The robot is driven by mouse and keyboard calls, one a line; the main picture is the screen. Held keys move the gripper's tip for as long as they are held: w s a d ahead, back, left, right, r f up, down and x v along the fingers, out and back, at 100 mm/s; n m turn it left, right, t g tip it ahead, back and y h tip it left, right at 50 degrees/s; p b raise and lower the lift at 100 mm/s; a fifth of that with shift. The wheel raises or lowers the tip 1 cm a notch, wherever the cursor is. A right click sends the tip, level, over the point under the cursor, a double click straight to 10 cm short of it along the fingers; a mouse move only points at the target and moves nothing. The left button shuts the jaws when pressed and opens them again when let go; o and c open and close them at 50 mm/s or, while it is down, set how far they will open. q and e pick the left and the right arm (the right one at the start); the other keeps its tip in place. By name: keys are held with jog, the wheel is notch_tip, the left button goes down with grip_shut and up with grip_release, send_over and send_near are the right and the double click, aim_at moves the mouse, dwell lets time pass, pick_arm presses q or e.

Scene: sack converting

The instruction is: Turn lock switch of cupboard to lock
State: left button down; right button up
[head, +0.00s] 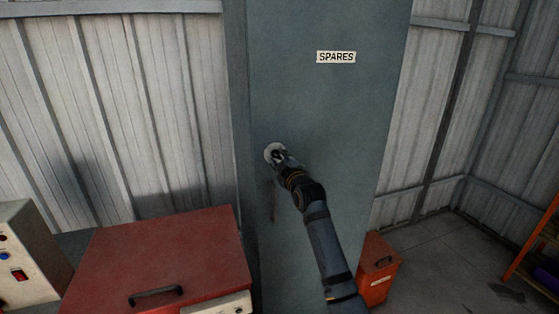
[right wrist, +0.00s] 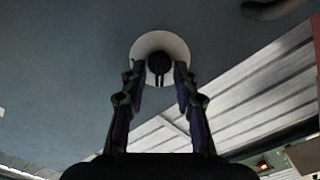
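The blue-grey cupboard (head: 330,110) stands in the middle of the head view, with a "SPARES" label (head: 336,57). Its lock switch (head: 271,151) has a round pale plate on the door's left part. In the right wrist view the switch's dark knob (right wrist: 159,64) sits at the centre of the white plate (right wrist: 160,40). My right gripper (head: 279,157) is at the switch and partly covers it. In the right wrist view its two fingers (right wrist: 160,78) are apart, one on each side of the knob, with small gaps seeming to show. My left gripper is not in view.
The cupboard's handle (head: 275,205) hangs below the switch. A red lidded box (head: 160,255) stands at the lower left, beside a pale control box (head: 30,250) with buttons. A small orange-red bin (head: 378,268) stands right of the cupboard.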

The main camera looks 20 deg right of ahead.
jog(key=s, duration=1.2)
jog(key=shift+d, duration=0.2)
